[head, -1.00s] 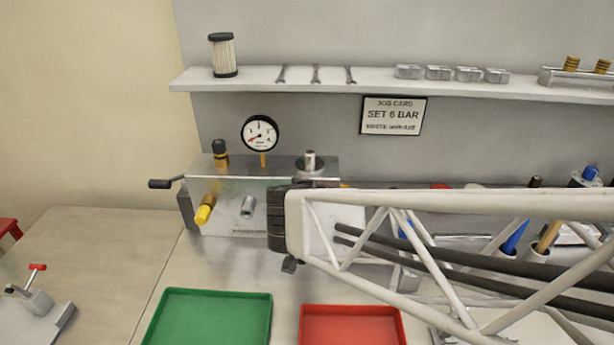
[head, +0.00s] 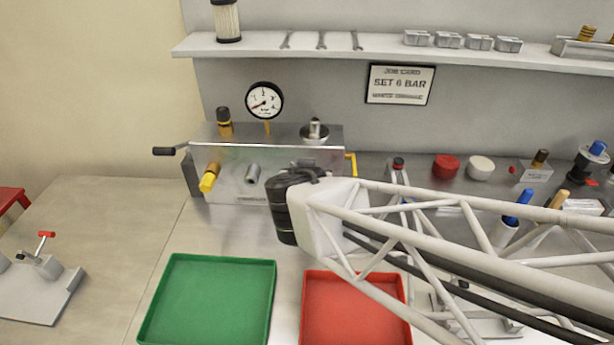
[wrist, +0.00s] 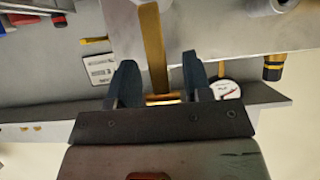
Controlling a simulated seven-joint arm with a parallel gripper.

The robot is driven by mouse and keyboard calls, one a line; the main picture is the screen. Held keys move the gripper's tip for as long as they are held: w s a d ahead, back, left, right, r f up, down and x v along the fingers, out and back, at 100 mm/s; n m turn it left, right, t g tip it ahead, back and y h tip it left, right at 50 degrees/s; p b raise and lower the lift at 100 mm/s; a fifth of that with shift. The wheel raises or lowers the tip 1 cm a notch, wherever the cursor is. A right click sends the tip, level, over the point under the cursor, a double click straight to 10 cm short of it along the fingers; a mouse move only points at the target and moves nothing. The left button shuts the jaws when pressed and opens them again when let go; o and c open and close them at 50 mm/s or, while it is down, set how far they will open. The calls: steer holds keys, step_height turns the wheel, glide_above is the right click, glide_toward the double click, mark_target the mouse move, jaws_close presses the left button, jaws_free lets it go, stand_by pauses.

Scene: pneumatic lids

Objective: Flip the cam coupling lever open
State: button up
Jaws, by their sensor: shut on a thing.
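The lever is a flat yellow bar (wrist: 151,40) in the wrist view. It runs between the two dark fingers of my gripper (wrist: 158,66), which is shut on it. The bar's upper end meets a pale metal part at the top of that view. In the head view my arm's black-banded end (head: 282,208) is in front of the metal unit (head: 225,185), and my fingers are hidden. A yellow piece (head: 351,164) shows at the unit's right edge; I cannot tell whether it is the same lever.
A gauge (head: 264,101), yellow-tipped knob (head: 208,180) and black-handled crank (head: 167,151) are on the unit. A green tray (head: 207,300) and red tray (head: 354,310) lie in front. A shelf (head: 380,55) runs above.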

steer(key=o, duration=1.3)
steer(key=shift+c, duration=0.2)
steer(key=v, duration=0.7)
steer(key=shift+s+r, duration=0.2)
steer(key=shift+s, duration=0.15)
